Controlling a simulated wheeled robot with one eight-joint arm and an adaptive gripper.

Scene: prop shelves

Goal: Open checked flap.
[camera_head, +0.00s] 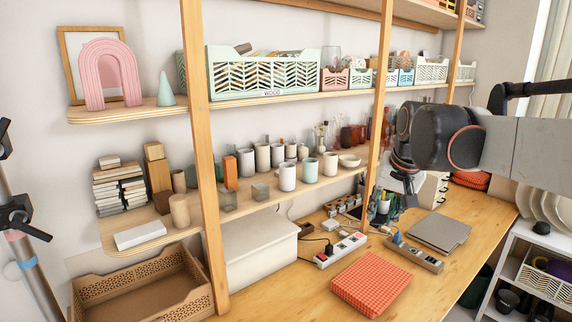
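A red checked flat item (370,283) lies on the wooden worktop near the front. Its top face lies flat and looks closed; I cannot tell where any hinge is. My gripper (402,180) hangs at the dark end of my arm, in the right half of the view. In the picture it is above and to the right of the checked item, apart from it. Its fingers are dark and small here, so I cannot tell whether they are open. I see nothing clearly held.
Power strips (340,249) (414,255) with plugs lie behind the checked item. A grey flat item (438,232) lies behind right. A white box (254,255) stands to the left. A wooden shelf post (380,115) rises behind. The worktop (440,292) right of the checked item is clear.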

